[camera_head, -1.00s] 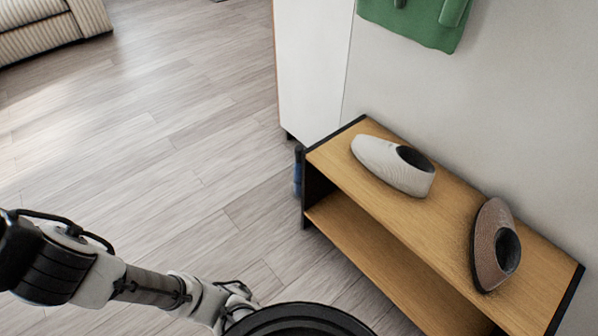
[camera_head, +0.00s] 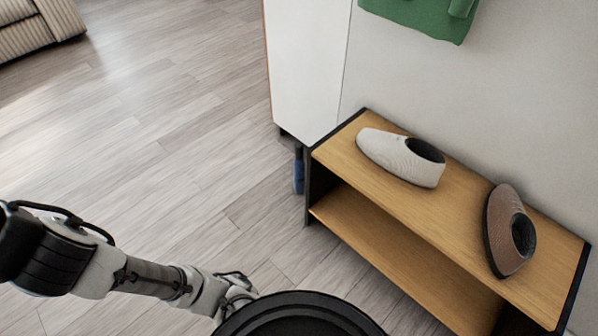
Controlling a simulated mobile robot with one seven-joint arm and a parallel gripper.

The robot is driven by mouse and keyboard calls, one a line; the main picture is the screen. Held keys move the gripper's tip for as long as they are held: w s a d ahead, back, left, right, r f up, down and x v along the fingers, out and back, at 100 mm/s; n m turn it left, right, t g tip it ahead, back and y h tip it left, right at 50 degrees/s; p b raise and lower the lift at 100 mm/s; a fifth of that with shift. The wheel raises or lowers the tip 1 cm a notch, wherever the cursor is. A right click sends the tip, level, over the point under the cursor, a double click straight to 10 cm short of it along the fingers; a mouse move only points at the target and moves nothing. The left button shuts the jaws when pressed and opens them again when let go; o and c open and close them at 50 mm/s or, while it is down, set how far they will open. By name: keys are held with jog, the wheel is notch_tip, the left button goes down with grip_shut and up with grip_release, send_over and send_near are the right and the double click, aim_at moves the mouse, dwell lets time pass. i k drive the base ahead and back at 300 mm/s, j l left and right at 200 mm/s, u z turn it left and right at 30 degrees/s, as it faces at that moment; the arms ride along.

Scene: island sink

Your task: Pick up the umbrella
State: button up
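A narrow dark and blue object (camera_head: 298,172), perhaps the umbrella, stands upright in the gap between the white cabinet and the left end of the shoe bench. Only a thin strip of it shows, so I cannot be sure what it is. My gripper (camera_head: 238,290) is at the bottom of the picture, over the floor, to the left of and nearer than that object and clearly apart from it. Its fingers are small and partly hidden by a dark round part of my body, so its opening does not show.
The wooden shoe bench (camera_head: 352,160) has black ends and an open lower shelf. A white shoe (camera_head: 395,158) and a brown shoe (camera_head: 503,235) lie on top. The white cabinet (camera_head: 306,70) stands behind its left end. A green bag (camera_head: 425,15) hangs above. The left floor is clear.

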aim_at(299, 164)
jog(key=i+j, duration=0.15)
jog(key=i, duration=0.2)
jog(key=i+j, duration=0.2)
jog(key=i, duration=0.15)
jog(key=i+j, duration=0.15)
jog(key=i, duration=0.7)
